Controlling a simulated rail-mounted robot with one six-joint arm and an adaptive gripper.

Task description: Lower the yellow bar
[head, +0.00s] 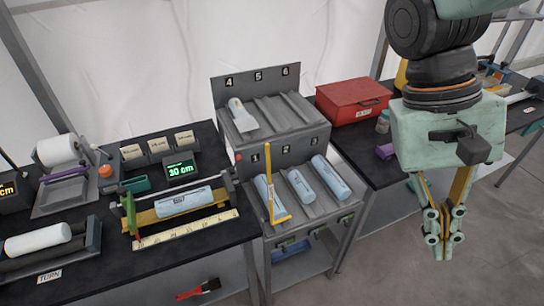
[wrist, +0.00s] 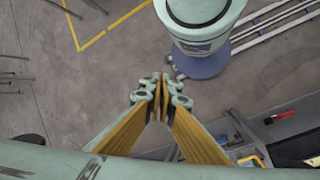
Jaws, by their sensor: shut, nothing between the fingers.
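The yellow bar (head: 269,188) stands upright at the front of slot 1 on the lower tier of the grey rack (head: 229,99), at the centre of the head view. A short yellow foot runs to the right from its lower end. Pale blue rolls (head: 301,187) lie in slots 1, 2 and 3; the bar partly covers the one in slot 1. My gripper (head: 443,252) hangs at the right of the head view, well apart from the bar. Its fingers point down and are shut and empty, also in the wrist view (wrist: 161,86).
Left of the rack, a black bench carries a roller cradle holding a wrapped roll (head: 185,201), a "30 cm" display (head: 180,170) and a ruler (head: 187,229). A red box (head: 353,97) stands on the right-hand bench. Open floor (head: 500,235) lies beneath my gripper.

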